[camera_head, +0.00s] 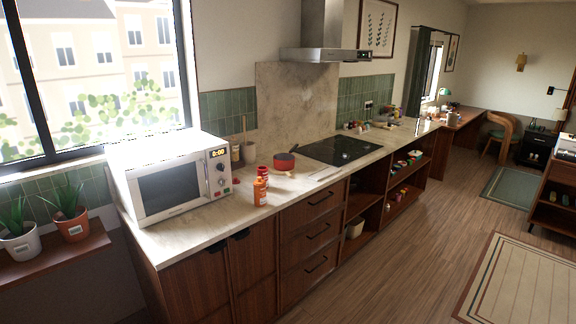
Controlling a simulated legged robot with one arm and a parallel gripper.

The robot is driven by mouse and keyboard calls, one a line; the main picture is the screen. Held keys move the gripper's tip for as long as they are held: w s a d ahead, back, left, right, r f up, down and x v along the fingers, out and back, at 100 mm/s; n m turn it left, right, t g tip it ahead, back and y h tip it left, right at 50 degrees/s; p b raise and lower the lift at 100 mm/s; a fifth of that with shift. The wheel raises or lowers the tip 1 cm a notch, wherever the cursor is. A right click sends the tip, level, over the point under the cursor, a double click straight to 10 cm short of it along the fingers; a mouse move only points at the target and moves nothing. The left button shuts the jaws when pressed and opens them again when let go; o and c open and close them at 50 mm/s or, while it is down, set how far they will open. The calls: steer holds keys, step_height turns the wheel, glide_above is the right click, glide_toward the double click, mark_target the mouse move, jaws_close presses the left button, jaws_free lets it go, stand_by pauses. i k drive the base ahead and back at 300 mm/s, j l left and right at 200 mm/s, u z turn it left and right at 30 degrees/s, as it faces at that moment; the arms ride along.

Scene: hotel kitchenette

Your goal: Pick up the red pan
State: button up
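The red pan (284,162) stands on the light stone counter (218,216), just left of the black cooktop. It is small in the view, with a dark inside and a dark handle rising up and to the right. An orange bottle (260,191) and a red-topped jar (263,172) stand in front of it and to its left, apart from it. My gripper is not in view.
A white microwave (172,180) stands at the counter's left end. The black cooktop (342,150) lies right of the pan under a range hood (324,54). A utensil holder (248,152) stands behind. The wooden floor (400,255) before the cabinets is clear, with a rug (525,285) at right.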

mark_target(289, 157)
steer(key=i+l+z, duration=0.3)
steer(key=i, duration=0.65)
steer(key=i+z, duration=0.25)
steer(key=i, duration=0.7)
steer(key=i+l+u, duration=0.2)
steer(key=i+u, duration=0.3)
steer(key=i, duration=0.2)
steer(key=i+l+u, duration=0.45)
steer(key=i, duration=0.2)
steer(key=i+l+u, duration=0.5)
steer(key=l, duration=0.25)
steer(key=i+j, duration=0.05)
